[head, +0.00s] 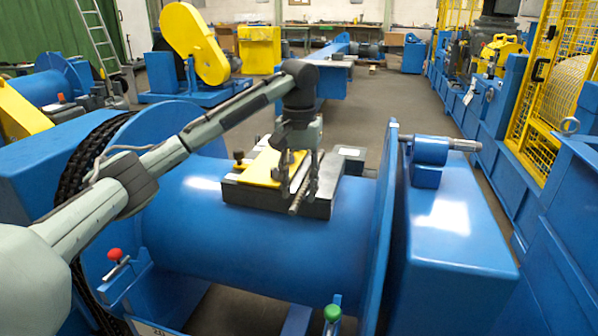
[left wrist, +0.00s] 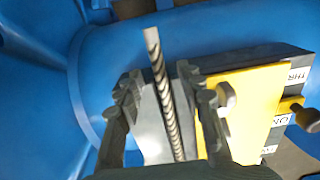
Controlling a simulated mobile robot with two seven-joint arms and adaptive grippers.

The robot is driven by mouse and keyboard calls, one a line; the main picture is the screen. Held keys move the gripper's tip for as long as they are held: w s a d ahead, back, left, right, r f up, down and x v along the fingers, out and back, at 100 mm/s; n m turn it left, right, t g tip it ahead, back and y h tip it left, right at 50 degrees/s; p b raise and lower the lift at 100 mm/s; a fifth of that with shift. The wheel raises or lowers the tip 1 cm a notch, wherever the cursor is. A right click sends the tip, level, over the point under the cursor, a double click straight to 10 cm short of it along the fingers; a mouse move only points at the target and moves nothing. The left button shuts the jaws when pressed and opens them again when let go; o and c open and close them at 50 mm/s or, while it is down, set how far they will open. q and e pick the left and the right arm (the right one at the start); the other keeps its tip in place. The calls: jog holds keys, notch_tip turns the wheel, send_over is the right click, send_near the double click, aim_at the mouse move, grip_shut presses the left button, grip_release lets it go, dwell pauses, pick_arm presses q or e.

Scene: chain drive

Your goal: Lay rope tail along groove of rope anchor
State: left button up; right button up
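The rope anchor (head: 322,204) is a dark block on top of the blue drum (head: 250,235), with a yellow plate (head: 258,168) on its left part in the head view. The grey rope tail (left wrist: 160,75) runs along the anchor's grey strip in the left wrist view, and its free end sticks out past the anchor's edge. My left gripper (head: 298,186) is over the anchor, pointing down. Its fingers (left wrist: 158,82) stand apart on either side of the rope, with gaps visible. I cannot tell whether the rope is seated in the groove. My right gripper is not in view.
Drum flanges (head: 384,220) stand on both sides. A red-knobbed lever (head: 114,256) and a green-knobbed lever (head: 332,314) stand in front. A blue housing with a shaft (head: 430,155) is at the right.

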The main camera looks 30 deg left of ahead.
pick_arm(q)
notch_tip(320, 180, up, 12)
dwell(0.4)
jog(key=shift+f, duration=0.2)
